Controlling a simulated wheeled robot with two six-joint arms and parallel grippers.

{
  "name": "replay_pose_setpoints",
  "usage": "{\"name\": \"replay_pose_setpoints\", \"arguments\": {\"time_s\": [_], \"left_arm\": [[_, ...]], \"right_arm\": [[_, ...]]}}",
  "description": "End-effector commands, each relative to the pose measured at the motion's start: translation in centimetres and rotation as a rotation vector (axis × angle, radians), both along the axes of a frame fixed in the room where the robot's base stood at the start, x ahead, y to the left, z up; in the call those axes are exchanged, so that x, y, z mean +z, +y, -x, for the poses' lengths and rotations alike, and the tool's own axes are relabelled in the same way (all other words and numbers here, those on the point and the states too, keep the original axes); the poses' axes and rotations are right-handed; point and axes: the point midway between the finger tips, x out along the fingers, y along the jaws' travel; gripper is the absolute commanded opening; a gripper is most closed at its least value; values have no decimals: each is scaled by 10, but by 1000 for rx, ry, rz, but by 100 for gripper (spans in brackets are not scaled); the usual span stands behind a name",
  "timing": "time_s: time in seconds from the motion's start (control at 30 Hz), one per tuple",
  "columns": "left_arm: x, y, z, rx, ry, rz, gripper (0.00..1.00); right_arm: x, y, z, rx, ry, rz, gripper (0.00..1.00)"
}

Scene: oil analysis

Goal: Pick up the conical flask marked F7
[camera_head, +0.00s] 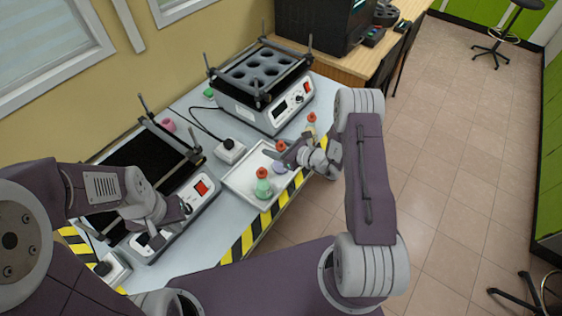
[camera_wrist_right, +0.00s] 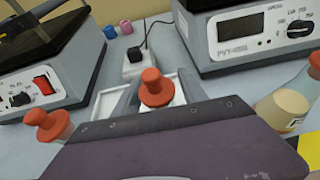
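Several flasks with red-orange stoppers are in the head view: one with green liquid (camera_head: 263,188), one with pale lilac contents (camera_head: 279,166), and one further back (camera_head: 311,124). No F7 marking is readable. My right gripper (camera_head: 285,157) is at the lilac flask and partly hides it. In the right wrist view its fingers (camera_wrist_right: 158,98) stand apart on either side of a stopper (camera_wrist_right: 152,88); the flask body below is mostly hidden. A flask with yellowish contents and a label (camera_wrist_right: 283,108) is at the right there. My left gripper (camera_head: 170,223) is open and empty over the left device.
A white tray (camera_head: 237,180) lies under the front flasks, near the striped table edge (camera_head: 245,240). A shaker with round holes (camera_head: 265,95) stands behind. Another device (camera_head: 185,200) is at left, with a white socket block (camera_head: 229,150) between. Pink (camera_head: 168,125) and green caps lie behind.

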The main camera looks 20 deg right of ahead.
Motion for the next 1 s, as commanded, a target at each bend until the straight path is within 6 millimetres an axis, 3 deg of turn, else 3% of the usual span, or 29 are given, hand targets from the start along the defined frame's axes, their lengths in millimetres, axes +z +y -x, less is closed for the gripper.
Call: {"name": "replay_pose_setpoints", "arguments": {"time_s": [0.03,0.13,0.17,1.0], "left_arm": [[0,0,0,0,0,0,0],[0,0,0,0,0,0,0],[0,0,0,0,0,0,0],[0,0,0,0,0,0,0]], "right_arm": [[0,0,0,0,0,0,32],[0,0,0,0,0,0,4],[0,0,0,0,0,0,0],[0,0,0,0,0,0,0]]}}
